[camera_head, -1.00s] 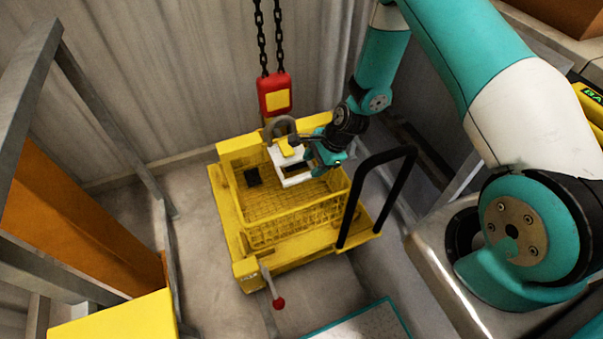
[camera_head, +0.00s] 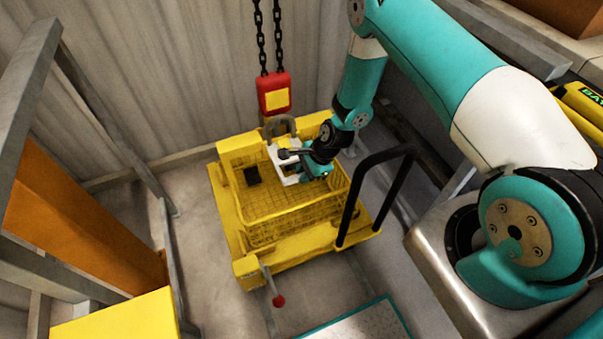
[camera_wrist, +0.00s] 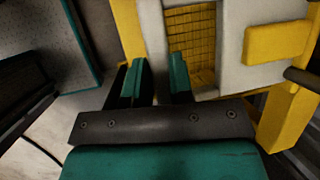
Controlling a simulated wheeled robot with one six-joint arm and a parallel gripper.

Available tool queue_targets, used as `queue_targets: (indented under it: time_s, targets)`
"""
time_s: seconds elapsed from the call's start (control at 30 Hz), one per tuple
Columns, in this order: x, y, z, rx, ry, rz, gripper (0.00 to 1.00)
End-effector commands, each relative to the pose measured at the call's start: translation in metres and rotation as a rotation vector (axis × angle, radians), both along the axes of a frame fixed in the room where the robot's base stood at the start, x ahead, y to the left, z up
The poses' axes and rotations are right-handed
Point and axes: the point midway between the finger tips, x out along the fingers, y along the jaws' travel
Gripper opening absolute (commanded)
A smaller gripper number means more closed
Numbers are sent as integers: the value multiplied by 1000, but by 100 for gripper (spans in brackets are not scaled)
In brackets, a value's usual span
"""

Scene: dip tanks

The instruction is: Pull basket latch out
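The yellow wire basket (camera_head: 290,214) sits on a yellow stand (camera_head: 229,222). A white frame (camera_head: 275,153) with an opening is over its back part, below the hoist hook; its yellow block (camera_wrist: 275,41) shows in the wrist view. I cannot tell for certain which part is the latch; a lever with a red knob (camera_head: 279,301) sticks out at the stand's front. My gripper (camera_wrist: 158,72) has its two teal fingers apart. A side of the white frame shows between and beyond them; contact is not clear. In the head view my gripper (camera_head: 300,170) is beside the frame, partly hidden by my wrist.
A red hoist block (camera_head: 274,93) hangs on chains at the back. A black hoop rail (camera_head: 377,165) stands at the stand's right front. Grey posts and an orange panel (camera_head: 75,225) are at left. Bare floor lies left of the stand.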

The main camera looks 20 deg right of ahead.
Motion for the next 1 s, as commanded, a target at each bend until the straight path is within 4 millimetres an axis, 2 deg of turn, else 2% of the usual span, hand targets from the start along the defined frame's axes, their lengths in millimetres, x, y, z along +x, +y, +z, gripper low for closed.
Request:
queue_targets:
  time_s: [0.13,0.3,0.43,0.57,0.8,0.83,0.9,0.93,1.0]
  targets:
    - [-8,0,1,1,3,0,0]
    - [-44,0,1,0,9,-2,0]
    - [-66,0,0,1,6,-2,0]
    - [-74,0,0,0,3,-1,0]
    - [-73,0,0,0,-1,0,0]
    - [-73,0,0,0,-1,0,23]
    - [-72,0,0,0,-1,0,39]
    - [-72,0,0,0,-1,0,46]
    - [-72,0,0,0,-1,0,46]
